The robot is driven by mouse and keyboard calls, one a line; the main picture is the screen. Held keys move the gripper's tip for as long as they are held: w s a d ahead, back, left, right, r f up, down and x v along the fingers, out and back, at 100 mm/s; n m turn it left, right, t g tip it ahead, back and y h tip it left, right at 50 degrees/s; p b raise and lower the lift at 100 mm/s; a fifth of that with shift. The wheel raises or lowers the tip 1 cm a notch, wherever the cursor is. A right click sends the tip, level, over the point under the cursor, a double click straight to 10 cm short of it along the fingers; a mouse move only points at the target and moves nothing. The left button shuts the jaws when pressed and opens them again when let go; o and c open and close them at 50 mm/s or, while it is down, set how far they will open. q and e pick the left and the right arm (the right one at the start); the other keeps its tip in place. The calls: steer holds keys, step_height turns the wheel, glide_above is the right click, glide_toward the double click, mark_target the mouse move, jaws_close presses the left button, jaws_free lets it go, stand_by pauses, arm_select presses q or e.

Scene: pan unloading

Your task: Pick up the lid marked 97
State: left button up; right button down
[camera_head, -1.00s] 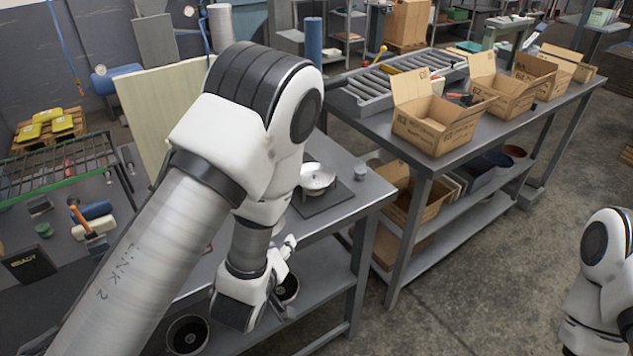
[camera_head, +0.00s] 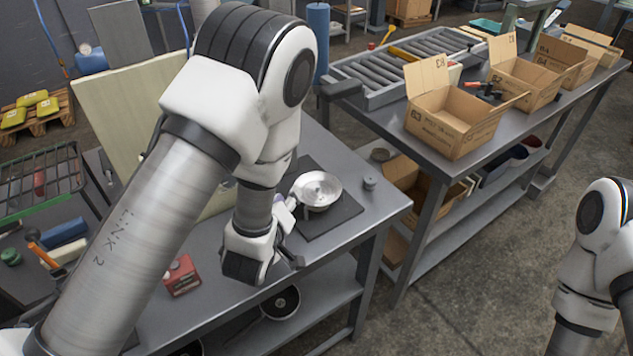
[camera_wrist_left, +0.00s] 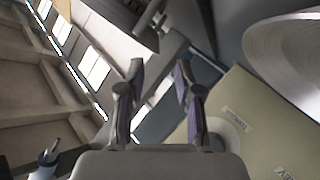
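A shiny round metal piece (camera_head: 317,188), a pan or lid, lies on a dark square mat (camera_head: 337,218) on the near workbench. I cannot read a 97 on anything. My left gripper (camera_head: 287,212) hangs over the bench just left of the metal piece, apart from it as far as I can tell. In the left wrist view its two fingers (camera_wrist_left: 158,75) stand apart with nothing gripped. A curved metal surface (camera_wrist_left: 292,60) shows at the right there. My right arm shows at the right edge of the head view; its gripper is outside the picture.
A red box (camera_head: 181,275) lies on the bench at the left. Dark round pans (camera_head: 281,302) sit on the lower shelf. Open cardboard boxes (camera_head: 455,118) and a roller rack (camera_head: 400,72) occupy the far table.

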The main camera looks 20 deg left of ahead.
mark_target(317, 191)
arm_select(q)
steer(key=shift+w+d+p, duration=0.35)
steer(key=shift+w+p, duration=0.35)
steer(key=shift+w, duration=0.15)
steer(key=x, duration=0.3)
steer(key=shift+a+f, duration=0.1)
steer(key=shift+f, duration=0.2)
steer(key=shift+w+a+f, duration=0.1)
steer(key=shift+w+f, duration=0.05)
steer(key=shift+w, duration=0.05)
steer(key=shift+s, duration=0.3)
jaws_close()
steer(key=shift+w, duration=0.1)
